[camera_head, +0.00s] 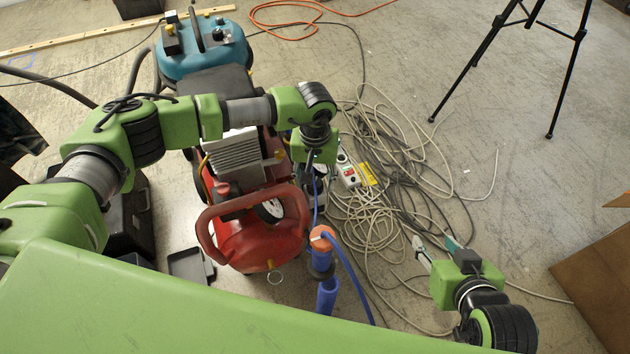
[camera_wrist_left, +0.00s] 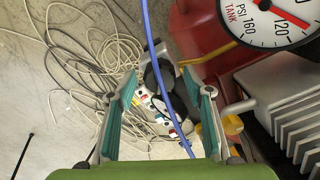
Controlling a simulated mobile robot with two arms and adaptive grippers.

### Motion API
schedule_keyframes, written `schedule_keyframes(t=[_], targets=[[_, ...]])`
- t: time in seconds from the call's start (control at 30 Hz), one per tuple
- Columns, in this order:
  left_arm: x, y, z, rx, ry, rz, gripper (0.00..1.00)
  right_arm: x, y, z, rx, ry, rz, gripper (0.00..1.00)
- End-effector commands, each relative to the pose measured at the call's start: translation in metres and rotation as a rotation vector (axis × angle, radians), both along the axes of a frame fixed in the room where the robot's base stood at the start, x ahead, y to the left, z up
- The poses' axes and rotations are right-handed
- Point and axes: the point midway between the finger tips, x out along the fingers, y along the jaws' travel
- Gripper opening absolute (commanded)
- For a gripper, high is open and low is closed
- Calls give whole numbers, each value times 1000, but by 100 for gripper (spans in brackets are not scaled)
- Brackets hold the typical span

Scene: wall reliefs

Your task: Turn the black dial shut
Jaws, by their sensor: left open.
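In the left wrist view a black, rounded part that looks like the dial (camera_wrist_left: 168,78) lies beyond and between the fingers of my left gripper (camera_wrist_left: 168,90). A blue hose crosses in front of it, so its outline and turn position are unclear. My left gripper is open, with its two teal-padded fingers spread apart and nothing held. In the head view my left gripper (camera_head: 316,172) points down at the right side of the red compressor (camera_head: 262,245), and its wrist hides the dial. My right gripper (camera_head: 436,246) is open and empty above the floor, at the lower right.
A white pressure gauge (camera_wrist_left: 265,20) and grey cooling fins (camera_wrist_left: 285,95) sit to the right in the wrist view. A blue air hose (camera_head: 352,275) rises close to the compressor. Tangled cables (camera_head: 385,190) cover the floor. A black tripod (camera_head: 515,60) stands at upper right.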

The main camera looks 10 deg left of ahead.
Motion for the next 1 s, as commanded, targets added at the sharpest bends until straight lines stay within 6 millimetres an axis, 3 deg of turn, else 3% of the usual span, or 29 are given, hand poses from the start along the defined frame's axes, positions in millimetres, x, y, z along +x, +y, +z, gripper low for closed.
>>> schedule_keyframes(t=[0.3,0.47,1.0], targets=[[0,0,-2,-1,-1,0,47,3,1,2,3,-14,1,40],[0,0,-2,-1,-1,0,8,3,1,2,3,-14,1,40],[0,0,-2,-1,-1,112,8,6,2,4,7,-31,1,40]])
